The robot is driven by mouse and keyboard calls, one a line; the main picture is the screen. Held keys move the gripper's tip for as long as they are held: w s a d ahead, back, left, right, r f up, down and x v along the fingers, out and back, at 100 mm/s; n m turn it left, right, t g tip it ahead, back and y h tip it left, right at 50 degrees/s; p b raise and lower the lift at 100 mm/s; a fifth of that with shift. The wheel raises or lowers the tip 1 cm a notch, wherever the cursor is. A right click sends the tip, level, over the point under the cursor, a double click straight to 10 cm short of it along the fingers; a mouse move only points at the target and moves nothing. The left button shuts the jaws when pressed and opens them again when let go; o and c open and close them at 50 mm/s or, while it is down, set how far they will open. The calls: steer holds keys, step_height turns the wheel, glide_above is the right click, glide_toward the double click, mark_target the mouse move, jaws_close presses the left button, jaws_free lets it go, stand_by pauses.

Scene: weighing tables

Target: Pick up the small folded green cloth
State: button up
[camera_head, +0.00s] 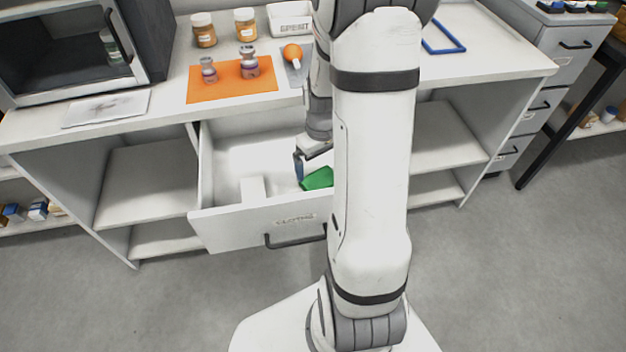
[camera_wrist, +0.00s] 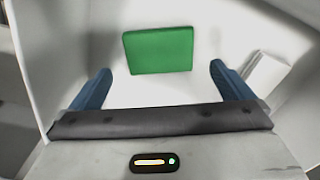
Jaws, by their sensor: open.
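The small folded green cloth (camera_head: 318,179) lies in the open white drawer (camera_head: 225,231), partly hidden behind my arm in the head view. In the wrist view the green cloth (camera_wrist: 159,51) lies flat on the drawer floor, ahead of my fingertips and roughly centred between them. My gripper (camera_wrist: 160,84) is open and empty, with its two blue fingers apart. In the head view my gripper (camera_head: 300,168) is inside the drawer opening, just left of the cloth. It does not appear to touch the cloth.
A white block-shaped item (camera_head: 253,189) is in the drawer left of the cloth; it shows at the right in the wrist view (camera_wrist: 266,76). Above, the worktop holds an orange mat (camera_head: 232,92) with two jars, and a microwave (camera_head: 75,50). The drawer walls surround my gripper.

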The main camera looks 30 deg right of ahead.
mark_target(320, 179)
step_height(320, 179, down, 6)
steer(key=shift+w+d+f+b, duration=0.1)
steer(key=shift+b, duration=0.25)
steer(key=shift+c, duration=0.2)
steer(key=c, duration=0.7)
step_height(320, 179, up, 10)
steer(key=shift+r+p, duration=0.1)
steer(key=shift+p, duration=0.65)
